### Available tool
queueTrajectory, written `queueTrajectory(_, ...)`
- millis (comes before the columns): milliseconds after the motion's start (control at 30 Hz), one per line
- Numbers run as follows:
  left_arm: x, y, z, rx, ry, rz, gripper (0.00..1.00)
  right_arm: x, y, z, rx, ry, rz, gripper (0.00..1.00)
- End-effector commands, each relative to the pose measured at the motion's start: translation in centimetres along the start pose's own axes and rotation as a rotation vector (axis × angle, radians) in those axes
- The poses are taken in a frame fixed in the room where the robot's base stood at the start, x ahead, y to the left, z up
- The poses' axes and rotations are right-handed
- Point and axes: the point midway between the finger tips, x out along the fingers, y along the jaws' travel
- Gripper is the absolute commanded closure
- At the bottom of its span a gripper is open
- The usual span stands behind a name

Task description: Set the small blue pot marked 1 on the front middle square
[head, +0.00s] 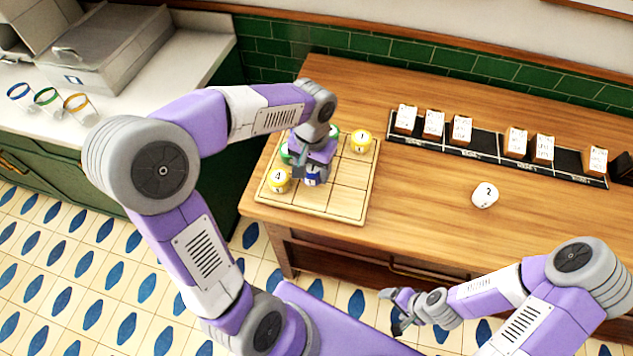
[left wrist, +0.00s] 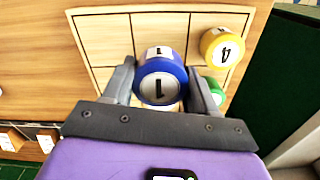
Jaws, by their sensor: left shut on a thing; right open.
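The blue pot (head: 313,177), marked 1, is between the fingers of my left gripper (head: 312,168), which is shut on it. In the left wrist view, the blue pot (left wrist: 160,82) shows upside-down 1s on its top and side. It is over or on the front middle part of the wooden squared board (head: 345,203); I cannot tell whether it touches. My right gripper (head: 398,312) is open and empty, in front of the counter.
Another yellow pot (head: 361,141) stands at the board's back right. Green pots (head: 333,132) are partly hidden behind my left gripper. A white piece marked 2 (head: 485,195) lies right of the board. A black rack (head: 487,155) with several white-faced blocks runs along the back.

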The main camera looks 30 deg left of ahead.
Motion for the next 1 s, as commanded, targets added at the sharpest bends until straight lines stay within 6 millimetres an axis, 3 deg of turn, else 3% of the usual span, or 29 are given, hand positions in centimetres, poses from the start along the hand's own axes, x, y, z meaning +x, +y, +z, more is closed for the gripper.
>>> queueTrajectory(433, 6.2, 0.0, 0.0, 0.0, -0.002, 0.0, 0.77, 1.8, 0.7, -0.1, 0.0, 0.0, 0.0, 0.17)
queueTrajectory(900, 7.1, 0.0, -0.1, 0.001, 0.002, 0.0, 0.77, 2.1, 0.8, -0.1, 0.0, 0.0, 0.0, 0.17)
queueTrajectory(933, 7.1, 0.0, 0.0, 0.001, 0.001, 0.0, 0.41, 2.2, 0.8, -0.1, 0.0, 0.0, 0.0, 0.17)
queueTrajectory(1000, 7.0, 0.0, 0.0, 0.001, 0.001, 0.0, 0.3, 2.1, 0.8, -0.1, 0.0, 0.0, 0.0, 0.17)
